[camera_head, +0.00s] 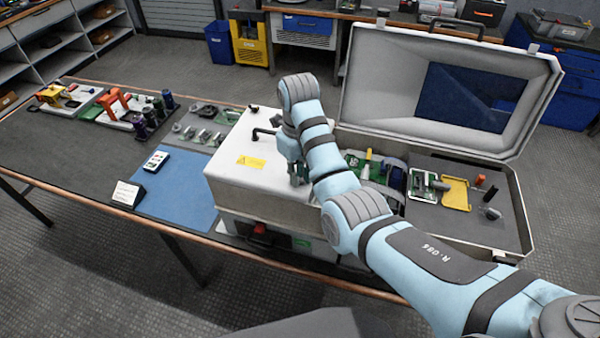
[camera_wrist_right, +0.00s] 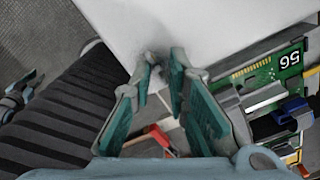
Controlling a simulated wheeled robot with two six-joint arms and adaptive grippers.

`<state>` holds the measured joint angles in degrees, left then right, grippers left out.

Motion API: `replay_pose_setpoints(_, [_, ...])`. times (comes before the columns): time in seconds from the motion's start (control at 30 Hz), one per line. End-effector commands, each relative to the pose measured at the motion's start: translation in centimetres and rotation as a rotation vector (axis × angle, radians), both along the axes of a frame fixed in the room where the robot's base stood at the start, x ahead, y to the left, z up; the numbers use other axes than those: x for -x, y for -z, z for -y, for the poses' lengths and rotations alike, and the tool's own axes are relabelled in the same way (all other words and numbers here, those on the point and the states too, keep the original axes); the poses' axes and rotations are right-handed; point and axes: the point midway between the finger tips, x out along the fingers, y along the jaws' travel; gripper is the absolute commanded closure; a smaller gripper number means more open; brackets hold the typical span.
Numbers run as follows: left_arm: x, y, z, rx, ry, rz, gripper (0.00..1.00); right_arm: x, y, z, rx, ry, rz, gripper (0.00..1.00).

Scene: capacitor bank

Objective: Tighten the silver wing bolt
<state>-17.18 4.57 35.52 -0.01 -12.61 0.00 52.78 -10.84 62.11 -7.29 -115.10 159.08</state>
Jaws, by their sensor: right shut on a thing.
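A white metal box (camera_head: 232,175) stands on the workbench, with a black handle (camera_head: 262,133) on its top. My right arm reaches in from the right. My right gripper (camera_head: 298,172) points down at the box's right side. In the right wrist view, its teal fingertips (camera_wrist_right: 161,72) close at the white box's edge, on a small, blurred grey piece that fits the silver wing bolt (camera_wrist_right: 156,57). The fingers hide most of it, and the head view does not show it. A small blue-and-dark part at the wrist view's left edge looks like my left gripper (camera_wrist_right: 20,96); its jaws are unclear.
An open grey case (camera_head: 515,215) with circuit boards and a yellow part lies close right of the box. A blue mat (camera_head: 175,195) with a small white device (camera_head: 156,160) lies left. Trays of tools and parts line the bench's far left. A red part (camera_head: 260,229) shows low on the box's front.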

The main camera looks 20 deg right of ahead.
Motion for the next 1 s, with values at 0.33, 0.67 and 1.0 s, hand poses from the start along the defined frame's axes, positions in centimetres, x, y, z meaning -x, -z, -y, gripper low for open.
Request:
replay_pose_setpoints(0.33, [0.00,0.02,0.00,0.000,0.000,0.000,0.76,0.11,0.15,-0.11,-0.002,-0.002,-0.004,0.69])
replay_pose_setpoints(0.67, [0.06,0.01,-0.08,-0.001,0.000,-0.001,0.76,0.06,0.07,-0.06,-0.001,-0.006,-0.003,0.69])
replay_pose_setpoints(1.0, [0.02,0.00,-0.02,0.000,0.000,0.000,0.76,0.04,0.05,-0.04,0.000,-0.562,-0.001,0.69])
